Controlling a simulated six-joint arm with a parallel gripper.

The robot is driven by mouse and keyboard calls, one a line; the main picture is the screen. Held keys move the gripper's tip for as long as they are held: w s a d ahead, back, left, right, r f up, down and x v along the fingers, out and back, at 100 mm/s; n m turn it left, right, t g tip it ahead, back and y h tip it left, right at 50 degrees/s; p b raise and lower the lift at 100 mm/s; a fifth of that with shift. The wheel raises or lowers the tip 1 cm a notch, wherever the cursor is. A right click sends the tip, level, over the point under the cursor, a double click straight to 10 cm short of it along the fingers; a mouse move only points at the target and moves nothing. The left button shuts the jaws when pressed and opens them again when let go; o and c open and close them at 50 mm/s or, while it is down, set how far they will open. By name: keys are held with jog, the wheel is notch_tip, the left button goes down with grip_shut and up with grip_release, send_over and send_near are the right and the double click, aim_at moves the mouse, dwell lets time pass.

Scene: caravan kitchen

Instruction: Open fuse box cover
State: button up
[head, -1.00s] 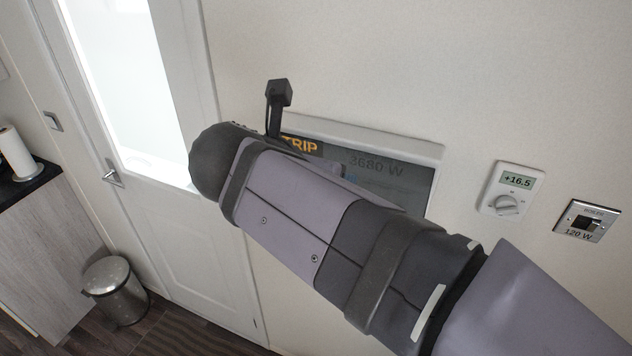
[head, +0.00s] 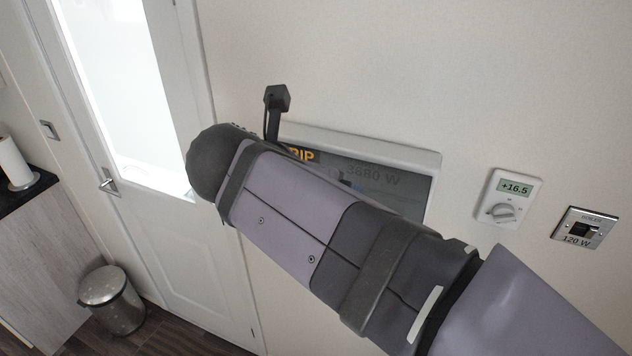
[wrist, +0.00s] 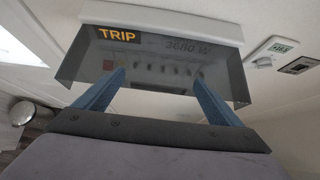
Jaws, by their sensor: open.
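The fuse box (head: 428,158) is a white-framed unit on the wall, largely hidden behind my arm in the head view. Its smoky see-through cover (wrist: 226,72) shows in the wrist view, with an orange TRIP sign, the reading 3680 W and a row of switches behind it. The cover appears closed. My gripper (wrist: 155,88) shows in the wrist view as two blue fingers spread apart, with nothing between them. The fingertips overlap the lower part of the cover in the picture; I cannot tell whether they touch it.
A thermostat (head: 508,198) reading +16.5 and a boiler switch (head: 584,228) marked 120 W are on the wall to the right. A white door (head: 165,235) with a bright window is at left. A metal bin (head: 112,300) stands on the floor beside it.

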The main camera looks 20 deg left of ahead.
jog(key=b+v, duration=0.2)
jog(key=v, duration=0.5)
jog(key=shift+s, duration=0.1)
